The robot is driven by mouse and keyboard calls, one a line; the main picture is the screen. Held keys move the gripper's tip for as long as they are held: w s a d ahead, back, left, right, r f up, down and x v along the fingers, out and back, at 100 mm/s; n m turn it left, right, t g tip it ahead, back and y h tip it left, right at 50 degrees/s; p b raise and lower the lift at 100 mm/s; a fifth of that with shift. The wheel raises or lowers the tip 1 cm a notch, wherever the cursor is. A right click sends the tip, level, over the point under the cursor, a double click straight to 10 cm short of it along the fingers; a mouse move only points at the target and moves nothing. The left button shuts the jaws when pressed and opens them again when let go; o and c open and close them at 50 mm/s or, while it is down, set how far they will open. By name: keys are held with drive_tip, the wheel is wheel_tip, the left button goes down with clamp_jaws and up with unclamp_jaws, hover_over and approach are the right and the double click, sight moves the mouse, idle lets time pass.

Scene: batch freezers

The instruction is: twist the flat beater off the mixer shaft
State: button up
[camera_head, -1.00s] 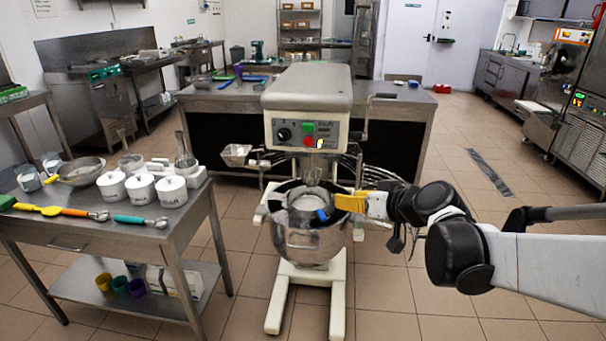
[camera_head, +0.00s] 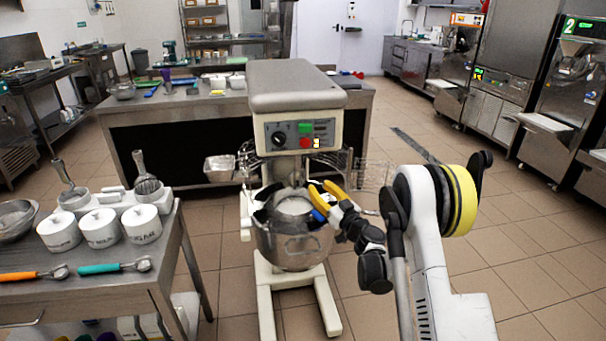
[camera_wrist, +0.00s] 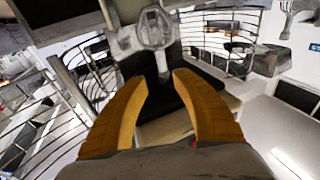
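The mixer (camera_head: 297,90) stands on the floor with a pale head and a front panel. Its steel bowl (camera_head: 295,248) sits under the head. My gripper (camera_head: 318,192) is at the right side of the bowl's top, below the mixer head, with yellow fingers. In the wrist view its two fingers (camera_wrist: 160,84) are spread apart with nothing clamped between them. A grey metal part with an oval opening (camera_wrist: 155,30) and a thin stem lies just beyond the fingertips; I cannot tell whether it is the flat beater or the shaft fitting.
The wire guard (camera_wrist: 225,40) curves around the work area on both sides. A steel table (camera_head: 75,300) with white canisters (camera_head: 102,229) and scoops stands at left. A long counter (camera_head: 200,108) is behind the mixer. Floor at right is open.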

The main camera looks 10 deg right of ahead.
sight(298, 165)
drive_tip(key=p+x, duration=0.1)
drive_tip(key=x, duration=1.3)
drive_tip(key=shift+w+a, duration=0.1)
drive_tip(key=shift+w, duration=0.15)
drive_tip(key=shift+c, duration=0.5)
clamp_jaws()
